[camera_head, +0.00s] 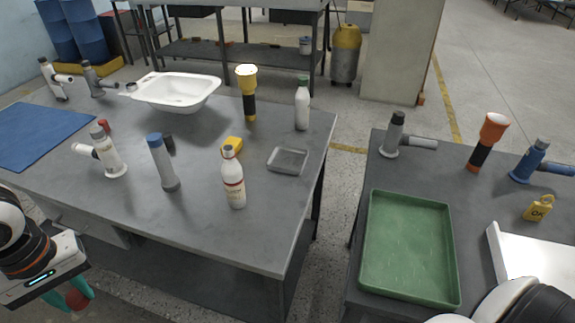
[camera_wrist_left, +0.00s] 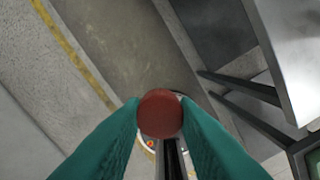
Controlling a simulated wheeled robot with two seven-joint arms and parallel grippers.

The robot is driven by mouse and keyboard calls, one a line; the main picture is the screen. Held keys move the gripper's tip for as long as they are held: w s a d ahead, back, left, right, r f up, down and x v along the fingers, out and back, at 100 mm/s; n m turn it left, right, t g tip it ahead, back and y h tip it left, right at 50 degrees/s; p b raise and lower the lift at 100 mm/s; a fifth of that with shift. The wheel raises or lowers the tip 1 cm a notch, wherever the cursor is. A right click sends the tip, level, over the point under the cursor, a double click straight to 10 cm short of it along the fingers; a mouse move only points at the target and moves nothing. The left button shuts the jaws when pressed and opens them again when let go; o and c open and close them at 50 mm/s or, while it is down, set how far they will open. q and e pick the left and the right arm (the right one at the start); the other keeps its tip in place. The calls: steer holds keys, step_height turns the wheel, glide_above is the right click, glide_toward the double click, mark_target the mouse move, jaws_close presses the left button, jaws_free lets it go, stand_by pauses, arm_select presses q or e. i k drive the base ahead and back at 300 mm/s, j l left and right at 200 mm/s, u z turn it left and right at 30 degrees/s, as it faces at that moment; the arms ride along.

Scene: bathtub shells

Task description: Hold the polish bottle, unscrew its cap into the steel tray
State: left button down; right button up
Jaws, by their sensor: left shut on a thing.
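Which one is the polish bottle I cannot tell for sure. The small steel tray (camera_head: 288,161) lies flat between them and looks empty. My left gripper (camera_head: 78,295) is low at the left, off the table's front edge. Its teal fingers are shut on a red round thing (camera_wrist_left: 160,113), far from both bottles. My right gripper is out of view.

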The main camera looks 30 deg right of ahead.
mark_target(231, 170)
steer(key=z, duration=1.3)
steer(key=j+z, duration=0.4)
steer(key=i+j+z, duration=0.1)
steer(key=z, duration=0.35)
steer(key=j+z, duration=0.65)
steer(key=z, duration=0.15)
steer(key=k+j, duration=0.15)
steer(key=j, duration=0.2)
steer(key=k+j+z, duration=0.15)
steer(key=j, duration=0.25)
steer(key=k+j, duration=0.15)
steer(key=j, duration=0.2)
steer(key=i+z, duration=0.05)
